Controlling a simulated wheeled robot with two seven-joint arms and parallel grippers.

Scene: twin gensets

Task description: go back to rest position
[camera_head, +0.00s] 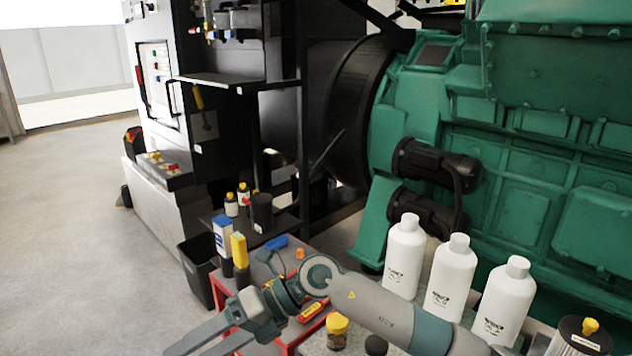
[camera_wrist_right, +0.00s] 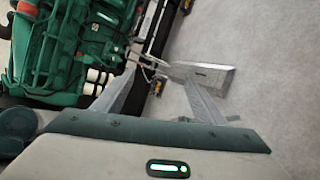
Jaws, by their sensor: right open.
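My right arm reaches in from the lower right in the head view. Its gripper (camera_head: 195,345) points to the lower left, over the grey floor. The two grey fingers are apart with nothing visible between them, though their ends run close to the bottom edge. In the right wrist view the gripper (camera_wrist_right: 150,78) also shows its fingers spread and empty, with floor and machinery beyond. My left gripper is not in view.
A red-framed cart (camera_head: 311,327) with tools lies beneath my right arm. Three white bottles (camera_head: 450,278) stand to its right. A black bin (camera_head: 197,268) and a yellow-topped container (camera_head: 240,250) are behind. The green engine (camera_head: 520,150) fills the right. Floor (camera_head: 75,220) at left is clear.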

